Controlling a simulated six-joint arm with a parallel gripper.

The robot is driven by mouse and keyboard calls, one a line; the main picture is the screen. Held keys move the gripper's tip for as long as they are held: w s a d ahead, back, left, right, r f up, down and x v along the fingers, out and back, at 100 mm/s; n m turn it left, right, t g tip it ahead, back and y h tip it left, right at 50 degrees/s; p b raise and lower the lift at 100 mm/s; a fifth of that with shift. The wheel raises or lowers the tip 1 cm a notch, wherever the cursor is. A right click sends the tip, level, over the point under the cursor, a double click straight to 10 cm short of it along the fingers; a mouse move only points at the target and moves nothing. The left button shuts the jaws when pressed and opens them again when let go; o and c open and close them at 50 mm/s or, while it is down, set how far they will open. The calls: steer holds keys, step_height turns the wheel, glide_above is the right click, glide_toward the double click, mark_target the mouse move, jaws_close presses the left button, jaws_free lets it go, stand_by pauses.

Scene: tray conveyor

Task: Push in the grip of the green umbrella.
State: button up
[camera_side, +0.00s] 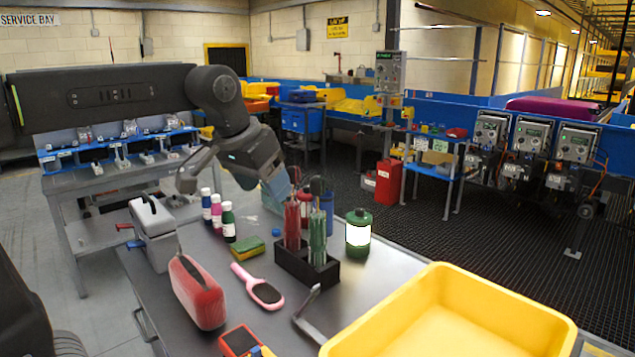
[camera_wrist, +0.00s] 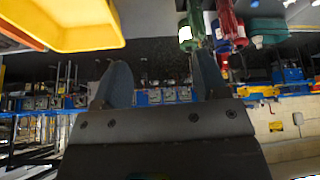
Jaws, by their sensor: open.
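The green umbrella (camera_side: 317,240) stands upright, closed, in a black stand (camera_side: 296,268) on the grey bench. A dark grip rises from its top. A closed red umbrella (camera_side: 292,226) stands just left of it, and a blue one (camera_side: 327,207) shows behind it. My gripper (camera_side: 283,190) is at the height of the umbrella tops, close to the red one in the picture; whether it touches anything is unclear. In the wrist view my gripper (camera_wrist: 162,80) shows two spread fingers with nothing between them.
A green canister (camera_side: 358,232) stands right of the stand. A yellow tray (camera_side: 432,292) fills the front right.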

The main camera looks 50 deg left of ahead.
steer(key=w+a+r+n, duration=0.1)
steer(key=w+a+r, duration=0.15)
steer(key=w, duration=0.25)
steer(key=w+a+r, duration=0.1)
steer(key=w+a, duration=0.2)
steer(key=w, duration=0.3)
steer(key=n+g, duration=0.1)
steer(key=n, duration=0.1)
glide_toward(316, 178)
steer(key=shift+y, duration=0.4)
steer(key=x, duration=1.1)
steer(key=shift+w+d+f, duration=0.15)
steer(key=shift+w+d, duration=0.05)
steer(key=shift+d, duration=0.1)
steer(key=shift+c, duration=0.3)
